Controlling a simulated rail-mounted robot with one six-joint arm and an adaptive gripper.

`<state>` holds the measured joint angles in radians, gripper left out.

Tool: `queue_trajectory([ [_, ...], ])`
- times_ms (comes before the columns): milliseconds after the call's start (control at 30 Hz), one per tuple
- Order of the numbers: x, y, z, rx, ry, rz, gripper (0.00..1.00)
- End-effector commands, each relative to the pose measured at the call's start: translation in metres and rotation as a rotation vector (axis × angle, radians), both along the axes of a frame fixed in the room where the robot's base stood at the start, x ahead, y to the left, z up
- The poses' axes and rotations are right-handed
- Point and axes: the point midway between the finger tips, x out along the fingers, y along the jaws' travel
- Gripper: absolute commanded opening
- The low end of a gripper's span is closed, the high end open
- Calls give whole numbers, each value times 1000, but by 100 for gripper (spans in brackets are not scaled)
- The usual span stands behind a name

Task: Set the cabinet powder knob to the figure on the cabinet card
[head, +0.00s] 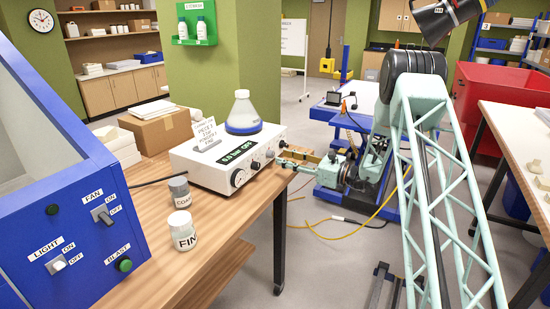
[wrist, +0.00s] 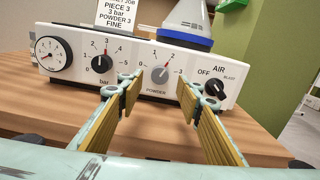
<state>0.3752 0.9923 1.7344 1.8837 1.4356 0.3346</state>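The powder knob (wrist: 160,74) is a small grey dial on the front of the white cabinet (head: 213,170), above the word POWDER. Its red pointer leans up and right, near the 2. The cabinet card (wrist: 120,14) reads piece 3, 3 bar, powder 3, fine; its top is cut off. The card also stands on the cabinet in the head view (head: 207,133). My gripper (wrist: 160,90) is open and empty, its tan-padded fingers either side of the powder knob in the picture. It appears short of the knob; I see no contact. The head view shows my gripper (head: 295,158) beside the cabinet front.
Left of the powder knob are the black bar knob (wrist: 101,64), near 3, and a gauge (wrist: 53,53). Right is the black air knob (wrist: 215,87), partly behind a finger. Two jars, coarse (head: 179,191) and fine (head: 183,230), stand before the cabinet on the wooden bench (head: 215,250).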

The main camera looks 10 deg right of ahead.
Motion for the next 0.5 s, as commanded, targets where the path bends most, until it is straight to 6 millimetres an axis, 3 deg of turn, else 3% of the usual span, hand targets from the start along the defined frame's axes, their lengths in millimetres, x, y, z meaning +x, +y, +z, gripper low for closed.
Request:
queue_trajectory([
  [300, 25, 29, -1, 0, 0, 2, 33],
  [500, 32, 37, 0, 1, -1, 0, 33],
])
